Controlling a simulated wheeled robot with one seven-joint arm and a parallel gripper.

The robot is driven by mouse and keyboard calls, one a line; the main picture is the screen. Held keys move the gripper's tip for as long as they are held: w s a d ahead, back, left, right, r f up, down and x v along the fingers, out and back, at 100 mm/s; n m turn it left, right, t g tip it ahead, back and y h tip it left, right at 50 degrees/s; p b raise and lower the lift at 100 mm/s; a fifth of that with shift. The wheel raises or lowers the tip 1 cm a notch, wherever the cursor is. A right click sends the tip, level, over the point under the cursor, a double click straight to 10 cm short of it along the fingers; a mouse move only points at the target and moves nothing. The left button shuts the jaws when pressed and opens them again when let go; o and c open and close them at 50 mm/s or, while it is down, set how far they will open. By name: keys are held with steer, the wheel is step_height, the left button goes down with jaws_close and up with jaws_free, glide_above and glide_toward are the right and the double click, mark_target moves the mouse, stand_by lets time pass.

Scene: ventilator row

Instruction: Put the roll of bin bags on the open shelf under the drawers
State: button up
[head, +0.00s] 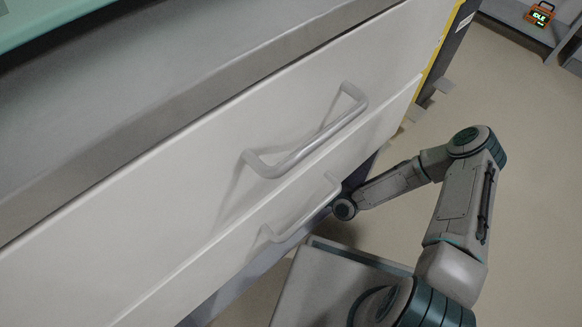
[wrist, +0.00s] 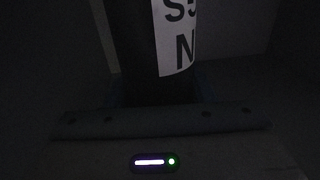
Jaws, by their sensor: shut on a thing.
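My gripper (wrist: 158,90) shows in the dark wrist view, shut on the roll of bin bags (wrist: 135,45). The roll is a black upright shape in that picture, with a white label bearing black letters; its top runs out of frame. In the head view my arm reaches in below two white drawers (head: 190,165), and my gripper and the roll are hidden there. The open shelf under the drawers is mostly hidden by the drawer fronts. Whether the roll touches the shelf I cannot tell.
The drawers carry an upper handle (head: 305,140) and a lower handle (head: 300,215), the lower one close to my arm. A grey worktop (head: 180,75) lies above them. Pale floor (head: 535,200) is clear at the right. An orange device (head: 539,14) reading IDLE stands far off at top right.

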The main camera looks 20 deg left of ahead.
steer(key=shift+r, duration=0.1)
steer(key=o, duration=1.5)
steer(key=shift+o, duration=0.2)
steer(key=p+v, duration=0.4)
steer(key=v, duration=0.8)
